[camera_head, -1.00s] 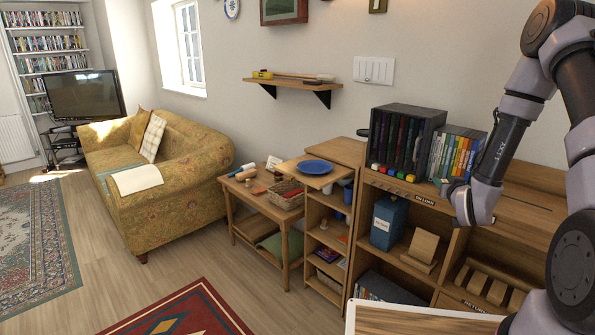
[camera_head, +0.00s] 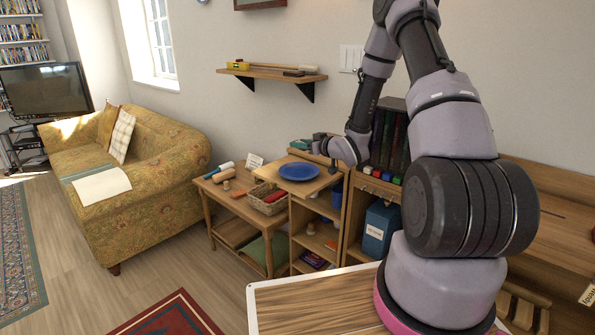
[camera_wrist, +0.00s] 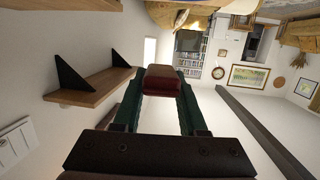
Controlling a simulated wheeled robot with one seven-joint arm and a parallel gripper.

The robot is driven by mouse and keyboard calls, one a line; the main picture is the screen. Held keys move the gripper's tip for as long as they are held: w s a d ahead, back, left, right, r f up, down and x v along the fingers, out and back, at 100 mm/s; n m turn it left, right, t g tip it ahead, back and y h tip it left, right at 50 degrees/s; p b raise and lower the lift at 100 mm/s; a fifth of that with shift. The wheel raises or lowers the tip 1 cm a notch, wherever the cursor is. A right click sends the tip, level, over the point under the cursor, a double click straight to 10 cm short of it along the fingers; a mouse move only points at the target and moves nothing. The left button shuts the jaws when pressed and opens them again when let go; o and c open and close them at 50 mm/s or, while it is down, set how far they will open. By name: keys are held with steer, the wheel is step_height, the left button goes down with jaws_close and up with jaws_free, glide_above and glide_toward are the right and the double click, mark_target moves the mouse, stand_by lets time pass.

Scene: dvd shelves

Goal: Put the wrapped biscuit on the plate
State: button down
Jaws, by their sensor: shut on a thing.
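The blue plate (camera_head: 299,172) lies on a light wooden board at the top of the narrow shelf unit. My gripper (camera_head: 301,144) is just behind and above the plate in the head view, apart from it. In the wrist view my gripper (camera_wrist: 162,98) has its two dark green fingers closed on a dark red block-like thing, which looks like the wrapped biscuit (camera_wrist: 163,80). The biscuit is too small to make out in the head view. The plate does not show in the wrist view.
A wall shelf (camera_head: 270,73) with tools hangs above the plate. Left of the plate, a low side table (camera_head: 222,200) holds a wicker basket (camera_head: 267,198), a card and small objects. A dark case with discs (camera_head: 390,140) stands to the right, partly behind my arm. The plate looks empty.

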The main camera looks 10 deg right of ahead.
mark_target(299, 173)
steer(key=shift+w+a+r+n+g+y, duration=0.15)
steer(key=shift+a+n+g+y, duration=0.25)
steer(key=shift+n+y, duration=0.25)
step_height(299, 173, down, 10)
steer(key=shift+r, duration=0.1)
steer(key=shift+c, duration=2.3)
jaws_free()
steer(key=shift+f, duration=0.2)
